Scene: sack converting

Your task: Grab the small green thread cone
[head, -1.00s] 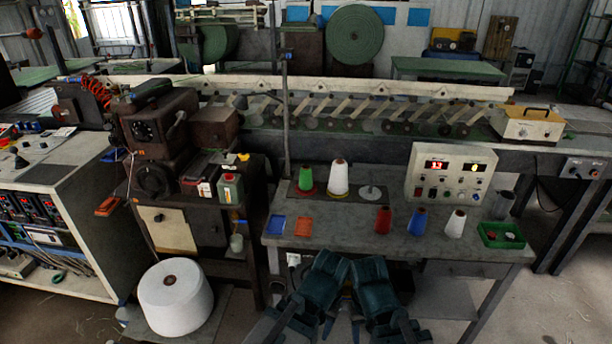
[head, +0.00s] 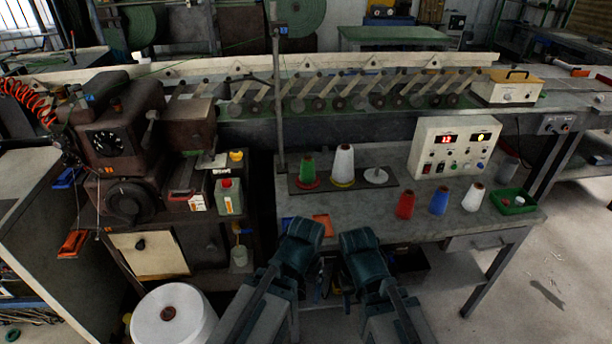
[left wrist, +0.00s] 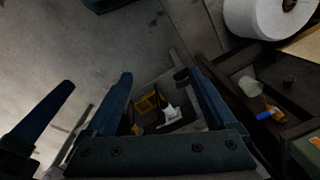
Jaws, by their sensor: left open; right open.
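The small green thread cone (head: 307,168) stands upright on a red disc, on a dark board at the left of the table (head: 385,213). My left gripper (left wrist: 158,75) is open and empty in the left wrist view. My left arm (head: 303,245) reaches up at the table's front edge, below and apart from the cone. My right arm (head: 362,248) is beside it, also short of the cone. The right gripper (head: 346,285) is low in front of the table, mostly hidden and apart from the cone. The cone does not show in the left wrist view.
A taller white cone (head: 343,164) stands close right of the green one, then a white disc with a peg (head: 376,176). Red (head: 405,205), blue (head: 439,201) and white (head: 473,197) cones stand further right. A thin post (head: 277,100) rises left of the board.

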